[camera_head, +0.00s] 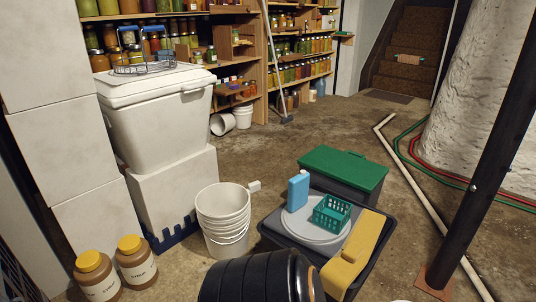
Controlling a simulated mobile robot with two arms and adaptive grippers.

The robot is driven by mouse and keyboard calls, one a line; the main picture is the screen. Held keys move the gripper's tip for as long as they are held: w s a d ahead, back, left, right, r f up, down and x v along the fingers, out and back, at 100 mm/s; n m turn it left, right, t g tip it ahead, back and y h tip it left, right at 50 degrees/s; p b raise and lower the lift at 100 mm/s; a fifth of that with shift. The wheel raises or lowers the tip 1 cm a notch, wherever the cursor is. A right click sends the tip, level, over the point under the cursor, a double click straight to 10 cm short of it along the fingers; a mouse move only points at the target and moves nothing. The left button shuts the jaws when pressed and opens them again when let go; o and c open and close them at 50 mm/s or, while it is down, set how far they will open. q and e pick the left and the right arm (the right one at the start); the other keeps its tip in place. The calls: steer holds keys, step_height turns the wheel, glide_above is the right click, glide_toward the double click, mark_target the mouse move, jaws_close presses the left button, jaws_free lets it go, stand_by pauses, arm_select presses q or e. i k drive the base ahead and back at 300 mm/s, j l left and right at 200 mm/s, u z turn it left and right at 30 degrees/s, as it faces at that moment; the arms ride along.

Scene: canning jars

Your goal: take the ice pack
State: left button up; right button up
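The ice pack (298,191) appears to be the upright light-blue block with a small pale cap. It stands on a round grey lid (310,236) on a dark tub (272,229), at the right of centre in the head view. A small teal basket (332,213) stands just to its right on the same lid. Neither of my grippers is in view, and nothing is touching the ice pack.
A yellow slab (355,258) lies along the tub's right side. A green-lidded dark bin (343,170) stands behind. White stacked buckets (223,222) stand left. A white cooler (160,120), syrup jars (138,262), a dark post (480,160) and floor pipe (418,190) flank open concrete.

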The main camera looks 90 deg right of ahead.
mark_target(298, 185)
steer(key=z, duration=3)
